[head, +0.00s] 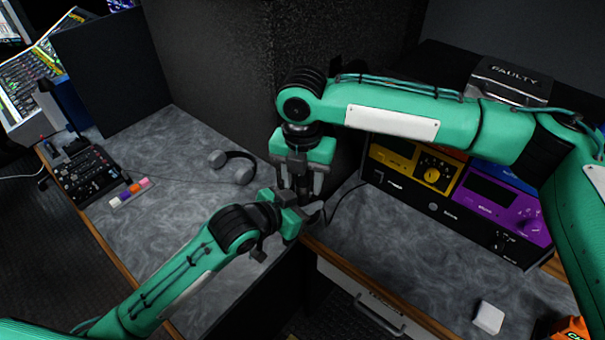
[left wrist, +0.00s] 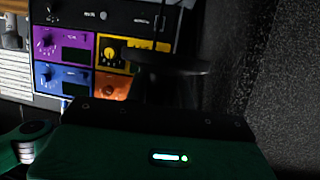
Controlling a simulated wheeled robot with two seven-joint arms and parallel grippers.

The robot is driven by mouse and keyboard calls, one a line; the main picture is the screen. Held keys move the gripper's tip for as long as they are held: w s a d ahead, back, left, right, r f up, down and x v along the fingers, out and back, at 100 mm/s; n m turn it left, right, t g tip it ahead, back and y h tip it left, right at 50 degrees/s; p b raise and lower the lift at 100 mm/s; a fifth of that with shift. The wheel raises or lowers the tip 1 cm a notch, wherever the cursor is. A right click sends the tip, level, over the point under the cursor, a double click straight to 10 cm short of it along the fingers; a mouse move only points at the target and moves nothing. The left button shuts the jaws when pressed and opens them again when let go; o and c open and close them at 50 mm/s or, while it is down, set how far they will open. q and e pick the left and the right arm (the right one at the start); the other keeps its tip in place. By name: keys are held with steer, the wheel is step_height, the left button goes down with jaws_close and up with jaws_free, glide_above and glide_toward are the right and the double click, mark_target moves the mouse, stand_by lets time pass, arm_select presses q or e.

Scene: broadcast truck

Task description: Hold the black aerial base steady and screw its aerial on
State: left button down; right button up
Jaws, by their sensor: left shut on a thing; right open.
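My left gripper (head: 314,212) reaches in from the lower left, at the counter corner by the dark pillar, and is shut on the black aerial base. The base is mostly hidden in the head view; the left wrist view shows a dark, wide-rimmed piece (left wrist: 172,66) that looks like it. My right gripper (head: 299,186) points down just above the left one, its fingers open on either side of a dark upright part. I cannot tell whether that part is the aerial, or whether it touches the base.
A rack with yellow (head: 428,171) and purple (head: 498,205) units stands on the right, under my right arm. Headphones (head: 233,166) and a black mixer (head: 88,173) lie on the left counter. A white block (head: 488,318) sits at the lower right. A black cable (head: 345,198) runs near the grippers.

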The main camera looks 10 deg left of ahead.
steer(key=shift+c, duration=0.4)
steer(key=c, duration=0.9)
steer(key=m, duration=1.3)
steer(key=o, duration=1.1)
